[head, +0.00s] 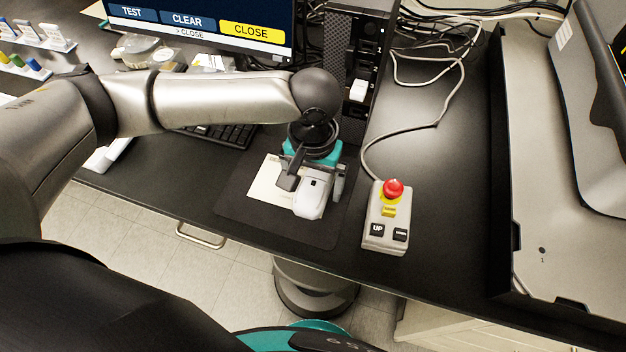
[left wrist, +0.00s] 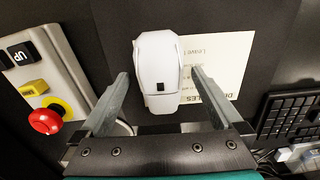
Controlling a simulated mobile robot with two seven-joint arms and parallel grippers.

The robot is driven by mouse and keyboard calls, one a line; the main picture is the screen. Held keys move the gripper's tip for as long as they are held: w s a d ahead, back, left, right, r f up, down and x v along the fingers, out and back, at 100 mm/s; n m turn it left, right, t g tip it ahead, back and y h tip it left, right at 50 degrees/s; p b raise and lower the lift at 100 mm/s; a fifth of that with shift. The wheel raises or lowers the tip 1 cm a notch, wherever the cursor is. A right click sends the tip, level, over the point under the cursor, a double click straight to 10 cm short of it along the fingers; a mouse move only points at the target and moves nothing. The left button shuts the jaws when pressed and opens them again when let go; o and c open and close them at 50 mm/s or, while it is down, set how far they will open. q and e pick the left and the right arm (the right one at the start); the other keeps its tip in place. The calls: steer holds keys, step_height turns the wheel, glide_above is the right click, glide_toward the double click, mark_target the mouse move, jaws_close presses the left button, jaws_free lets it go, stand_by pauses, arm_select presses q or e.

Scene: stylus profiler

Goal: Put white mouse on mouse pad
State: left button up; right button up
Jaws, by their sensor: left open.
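The white mouse (head: 311,203) sits on the dark mouse pad (head: 240,212), near the pad's right side. My left gripper (head: 314,187) is open above it, with a finger to each side of the mouse. In the left wrist view the mouse (left wrist: 160,62) lies between the two spread fingers (left wrist: 160,78), with a visible gap to each finger. Part of the mouse's rear is hidden by the gripper in the head view. My right gripper is not in view.
A paper label (head: 266,184) lies on the pad left of the mouse. A control box (head: 384,235) with a red button stands to the right. A keyboard (head: 226,134), monitor (head: 200,22) and computer tower (head: 350,60) are behind. The table's front edge is close to the pad.

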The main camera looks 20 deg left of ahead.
mark_target(313, 185)
arm_select(q)
step_height(313, 185, up, 12)
steer(key=p, duration=0.2)
steer(key=shift+r, duration=0.15)
stand_by(0.5)
